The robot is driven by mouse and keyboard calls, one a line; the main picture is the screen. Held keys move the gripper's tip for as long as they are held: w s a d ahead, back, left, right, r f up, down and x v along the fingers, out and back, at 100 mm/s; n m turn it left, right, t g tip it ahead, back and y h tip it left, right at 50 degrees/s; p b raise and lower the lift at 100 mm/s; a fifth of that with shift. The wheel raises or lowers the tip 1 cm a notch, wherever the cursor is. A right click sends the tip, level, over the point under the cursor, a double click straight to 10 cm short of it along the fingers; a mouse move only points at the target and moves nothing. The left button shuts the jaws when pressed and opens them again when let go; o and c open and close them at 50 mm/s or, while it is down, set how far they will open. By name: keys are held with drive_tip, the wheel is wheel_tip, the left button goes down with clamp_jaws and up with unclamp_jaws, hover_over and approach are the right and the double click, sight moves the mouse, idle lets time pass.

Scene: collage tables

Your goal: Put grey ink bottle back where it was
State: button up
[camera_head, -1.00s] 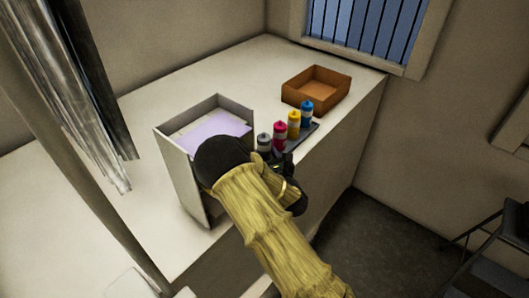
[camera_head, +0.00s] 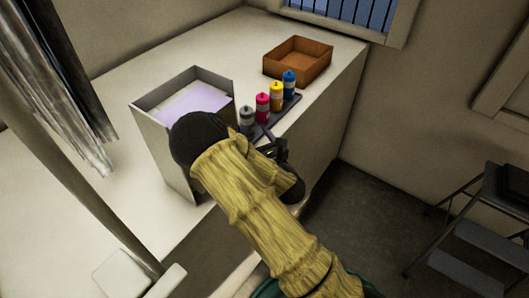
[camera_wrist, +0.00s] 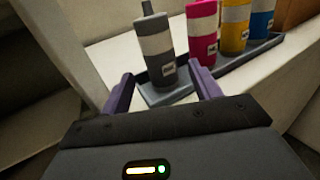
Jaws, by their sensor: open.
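The grey ink bottle (camera_head: 246,120) stands upright at the near end of a dark tray (camera_head: 283,111) on the table. In the wrist view the grey bottle (camera_wrist: 157,50) stands on the tray's near end (camera_wrist: 168,96), ahead of my gripper (camera_wrist: 165,85). The two purple fingers are spread apart with nothing held between them. From the head view my gripper (camera_head: 268,136) is just in front of the tray at the table's edge, partly hidden by my sleeve. The bottle appears clear of the fingers.
Magenta (camera_head: 262,107), yellow (camera_head: 277,95) and blue (camera_head: 289,83) bottles stand in a row behind the grey one. An open box with lilac contents (camera_head: 190,105) stands left, close to my arm. An orange-brown tray (camera_head: 298,62) is farther back. A step stool (camera_head: 480,225) is at right.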

drive_tip(key=v, duration=0.6)
drive_tip(key=shift+s, duration=0.2)
drive_tip(key=shift+d, duration=0.1)
drive_tip(key=d+f+m+g+h, duration=0.1)
drive_tip(key=d+m+g+h, duration=0.4)
drive_tip(key=m, duration=0.7)
drive_tip(key=d+f+m+h, duration=0.25)
drive_tip(key=d+m, duration=0.35)
drive_tip(key=m, duration=0.5)
drive_tip(key=s+d+r+m+g, duration=0.1)
drive_tip(key=s+r+m+g, duration=0.2)
drive_tip(key=s+m, duration=0.5)
drive_tip(key=s+r+m+g, duration=0.4)
drive_tip(key=s+m, duration=0.4)
drive_tip(key=m, duration=0.2)
drive_tip(key=shift+d+r+g, duration=0.25)
drive_tip(key=shift+d+g, duration=0.15)
drive_tip(key=shift+g, duration=0.5)
